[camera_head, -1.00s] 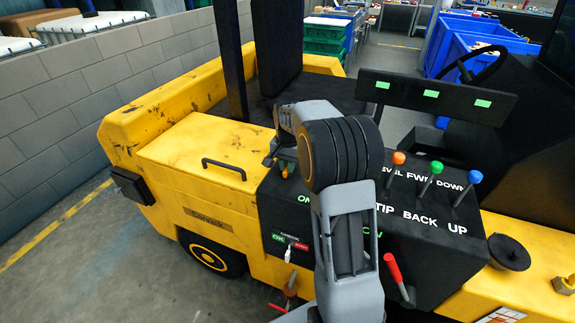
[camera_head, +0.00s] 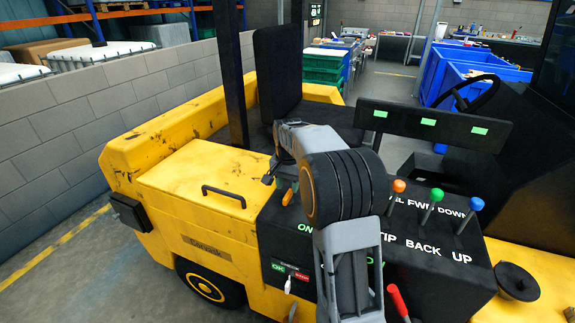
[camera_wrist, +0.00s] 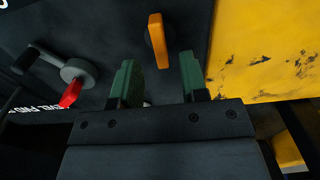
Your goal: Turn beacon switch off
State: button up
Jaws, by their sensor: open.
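An orange switch lever (camera_wrist: 156,42) stands out from the dark control panel in the wrist view. It also shows in the head view (camera_head: 287,198), on the panel's left part near green ON lettering. I cannot read a beacon label beside it. My gripper (camera_wrist: 157,60) is open and empty. Its two green fingers are spread apart, with the orange lever just beyond and between the tips. I cannot tell whether they touch it. In the head view my own arm hides most of the gripper and part of the panel.
A red-tipped lever on a grey round base (camera_wrist: 70,92) lies left of the fingers. Orange, green and blue knobs (camera_head: 436,194) stand right of my arm, and a red handle (camera_head: 397,300) lies below. The yellow cover (camera_head: 195,180) with its handle is at left.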

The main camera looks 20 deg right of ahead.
aim_at(288, 194)
notch_tip(288, 194, up, 10)
dwell(0.4)
dwell(0.5)
